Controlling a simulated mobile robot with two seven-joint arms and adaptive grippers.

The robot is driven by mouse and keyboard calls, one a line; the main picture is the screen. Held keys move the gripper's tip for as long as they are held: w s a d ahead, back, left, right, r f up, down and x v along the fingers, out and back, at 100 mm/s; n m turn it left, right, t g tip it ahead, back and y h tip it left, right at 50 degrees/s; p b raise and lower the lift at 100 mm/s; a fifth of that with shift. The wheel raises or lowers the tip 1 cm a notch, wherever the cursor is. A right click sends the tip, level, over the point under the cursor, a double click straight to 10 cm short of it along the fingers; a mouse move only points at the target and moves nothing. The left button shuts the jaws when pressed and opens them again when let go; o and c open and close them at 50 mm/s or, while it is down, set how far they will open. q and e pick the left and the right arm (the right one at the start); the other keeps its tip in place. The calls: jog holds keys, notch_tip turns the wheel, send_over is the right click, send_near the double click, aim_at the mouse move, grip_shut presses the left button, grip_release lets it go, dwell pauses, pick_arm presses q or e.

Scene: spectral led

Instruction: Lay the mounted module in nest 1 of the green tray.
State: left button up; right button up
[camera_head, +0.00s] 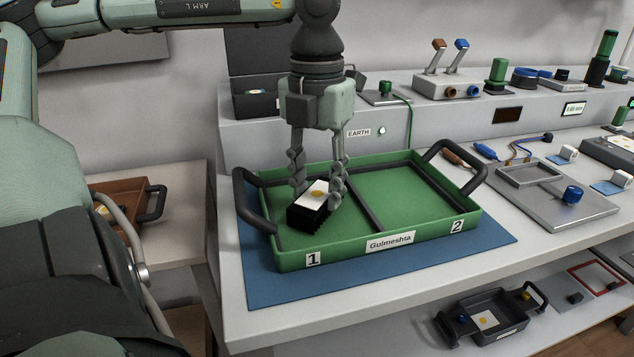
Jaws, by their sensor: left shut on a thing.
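The green tray (410,210) sits on a blue mat on the bench, with a dark divider between nest 1 on the left and nest 2 on the right. My left gripper (317,190) points down over nest 1. It is shut on the mounted module (311,207), a black finned block with a white top and a yellow spot. The module is tilted in the picture and within the outline of nest 1. I cannot tell whether its underside touches the tray floor. My right gripper is not in view.
Dark handles (257,203) rise at both tray ends. Behind stands a raised ledge with an EARTH label (358,132) and a green cord. A grey plate fixture (555,195) lies to the right. A dark tray (490,318) is on the lower shelf. Nest 2 is empty.

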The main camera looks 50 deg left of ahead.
aim_at(317, 194)
pick_arm(q)
jog(key=shift+f, duration=0.1)
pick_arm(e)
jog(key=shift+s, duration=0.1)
pick_arm(q)
jog(key=o, duration=1.3)
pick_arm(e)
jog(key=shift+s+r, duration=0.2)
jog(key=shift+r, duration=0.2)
pick_arm(q)
jog(key=shift+r, duration=0.2)
notch_tip(317, 194, up, 12)
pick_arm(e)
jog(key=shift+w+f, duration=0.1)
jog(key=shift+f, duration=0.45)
